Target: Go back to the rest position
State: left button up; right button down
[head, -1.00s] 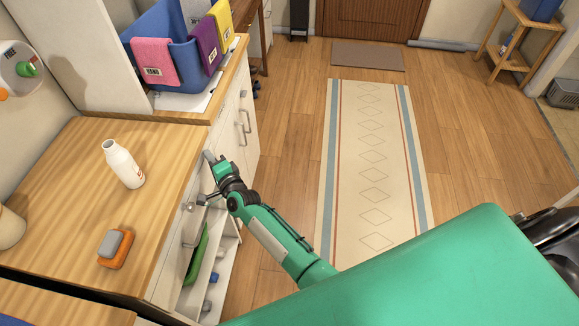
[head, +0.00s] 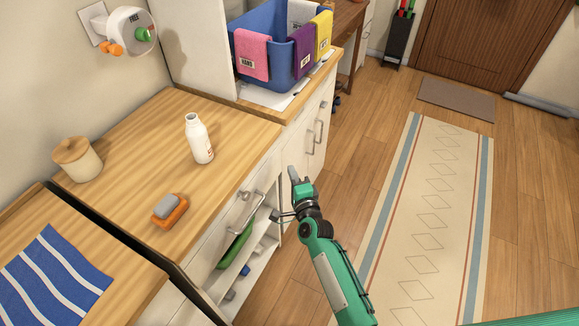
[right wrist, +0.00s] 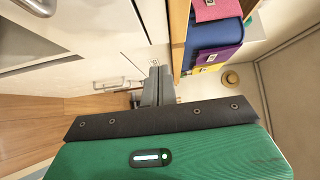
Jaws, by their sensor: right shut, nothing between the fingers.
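My right gripper (head: 293,175) is beside the front of the wooden counter, near the white drawer fronts and at about counter height. Its fingers are together with nothing between them. In the right wrist view the closed fingers (right wrist: 157,86) point toward the white cabinet front. Whether they touch the cabinet cannot be told. My green right forearm (head: 338,280) comes up from the bottom of the head view. My left gripper is not in view.
On the counter (head: 110,150) are a white bottle (head: 199,140), an orange sponge (head: 169,211) and a lidded jar (head: 77,160). A blue bin (head: 270,55) with cloths stands behind. An open shelf (head: 240,262) lies under the drawer handle (head: 246,212). The rug (head: 432,220) is clear.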

jog(key=s+d+f+n+g, duration=0.25)
jog(key=s+f, duration=0.45)
jog(key=f, duration=0.4)
jog(key=s+d+f+n+g+h, duration=0.1)
jog(key=s+d+f+n+g, duration=0.15)
jog(key=s+f, duration=0.65)
jog(key=s+d+f+n+g, duration=0.25)
jog(key=s+f+n, duration=0.2)
jog(key=f, duration=0.85)
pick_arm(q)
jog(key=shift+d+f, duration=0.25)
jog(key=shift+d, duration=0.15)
pick_arm(e)
jog(key=s+d+f+n+g+h, duration=0.1)
jog(key=s+d+f, duration=0.4)
jog(key=s, duration=0.7)
jog(key=s+d+f+n+g+h, duration=0.1)
jog(key=s+d+f+n+g, duration=0.3)
jog(key=s+f, duration=0.3)
jog(key=s+d+f+n+g+h, duration=0.1)
jog(key=s+d+f+n+g, duration=0.2)
jog(key=s, duration=1.3)
jog(key=d+f+g, duration=0.1)
jog(key=d+f, duration=0.2)
jog(key=shift+s+f, duration=0.3)
jog(key=shift+s, duration=0.05)
